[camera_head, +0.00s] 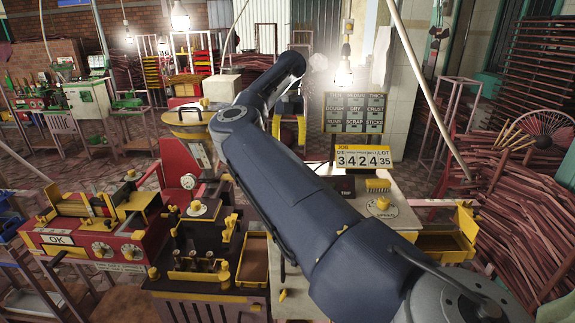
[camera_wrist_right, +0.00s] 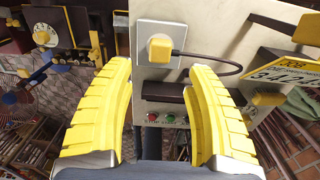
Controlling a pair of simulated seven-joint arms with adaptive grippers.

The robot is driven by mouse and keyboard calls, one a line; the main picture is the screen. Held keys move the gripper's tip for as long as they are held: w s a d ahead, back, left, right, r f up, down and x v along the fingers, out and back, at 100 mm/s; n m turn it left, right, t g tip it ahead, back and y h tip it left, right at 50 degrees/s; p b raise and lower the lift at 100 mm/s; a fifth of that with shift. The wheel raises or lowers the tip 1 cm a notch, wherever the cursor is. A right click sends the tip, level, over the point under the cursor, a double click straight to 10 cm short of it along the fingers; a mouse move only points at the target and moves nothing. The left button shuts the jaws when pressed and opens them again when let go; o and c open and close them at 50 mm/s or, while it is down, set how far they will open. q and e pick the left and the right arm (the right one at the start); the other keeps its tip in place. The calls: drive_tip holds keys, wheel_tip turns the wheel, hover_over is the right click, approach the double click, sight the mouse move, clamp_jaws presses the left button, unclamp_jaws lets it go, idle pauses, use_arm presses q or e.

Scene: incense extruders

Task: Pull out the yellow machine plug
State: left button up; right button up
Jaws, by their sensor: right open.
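The yellow plug (camera_wrist_right: 160,51) sits in a white square socket plate (camera_wrist_right: 145,32) on a pale machine panel in the right wrist view. A dark cable (camera_wrist_right: 215,62) runs from the plug to the right. My right gripper (camera_wrist_right: 160,72) is open, with its yellow ribbed fingers apart on either side and nothing between them. The plug lies ahead, between the directions of the fingertips, and I see no contact. In the head view my right gripper (camera_head: 289,122) is at the far end of my arm, which crosses the middle. I cannot make out the plug there. My left gripper is not in view.
A dark bar and red and green buttons (camera_wrist_right: 160,119) are below the socket. A yellow job sign (camera_head: 363,158) stands right of my arm. A red machine (camera_head: 95,225) is at left, and bundled sticks (camera_head: 510,200) are at right.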

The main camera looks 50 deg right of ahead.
drive_tip(key=shift+f, duration=0.1)
drive_tip(key=shift+f, duration=4.45)
drive_tip(key=shift+o, duration=0.3)
clamp_jaws()
drive_tip(key=shift+r, duration=0.2)
drive_tip(key=shift+r, duration=2.8)
